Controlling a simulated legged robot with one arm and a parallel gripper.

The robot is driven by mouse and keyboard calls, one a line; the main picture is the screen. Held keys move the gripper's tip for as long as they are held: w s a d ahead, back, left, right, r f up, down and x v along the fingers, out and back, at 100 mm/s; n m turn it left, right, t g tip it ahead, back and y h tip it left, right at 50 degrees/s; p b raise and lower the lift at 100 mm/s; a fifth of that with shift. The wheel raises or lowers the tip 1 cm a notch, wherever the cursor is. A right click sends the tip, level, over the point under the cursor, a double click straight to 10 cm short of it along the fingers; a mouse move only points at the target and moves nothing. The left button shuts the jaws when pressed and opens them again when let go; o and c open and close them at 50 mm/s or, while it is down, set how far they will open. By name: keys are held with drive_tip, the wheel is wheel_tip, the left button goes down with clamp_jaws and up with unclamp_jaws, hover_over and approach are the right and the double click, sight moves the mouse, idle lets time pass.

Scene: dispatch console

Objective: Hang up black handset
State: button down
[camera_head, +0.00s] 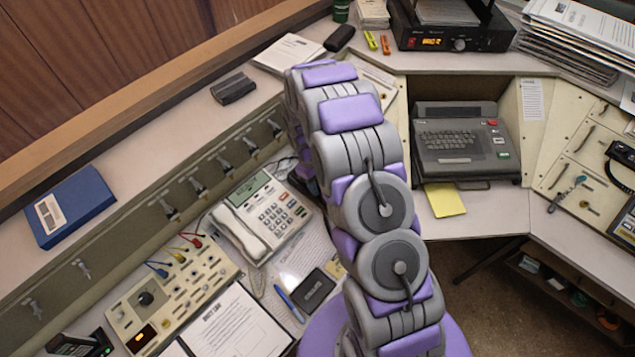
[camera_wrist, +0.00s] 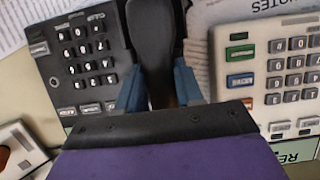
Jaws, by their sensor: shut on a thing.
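The black handset (camera_wrist: 154,40) shows in the wrist view as a long dark shape running up from between my gripper's blue fingers to the top edge. My gripper (camera_wrist: 158,88) is shut on it. Its lower end is hidden behind the wrist. I cannot tell whether the handset touches either panel. In the head view my arm hides the gripper and the handset.
A white desk phone (camera_head: 262,215) stands left of my arm, its own pale handset in place. A switch panel (camera_head: 170,290), a clipboard (camera_head: 235,325) and a small black box (camera_head: 312,290) lie nearby. A grey keyboard machine (camera_head: 465,145) stands right of my arm.

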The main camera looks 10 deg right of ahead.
drive_tip(key=shift+f, duration=0.2)
idle(0.6)
drive_tip(key=c, duration=1)
unclamp_jaws()
drive_tip(key=o, duration=0.4)
drive_tip(key=shift+a, duration=0.15)
drive_tip(key=shift+c, duration=0.2)
drive_tip(key=shift+w, duration=0.15)
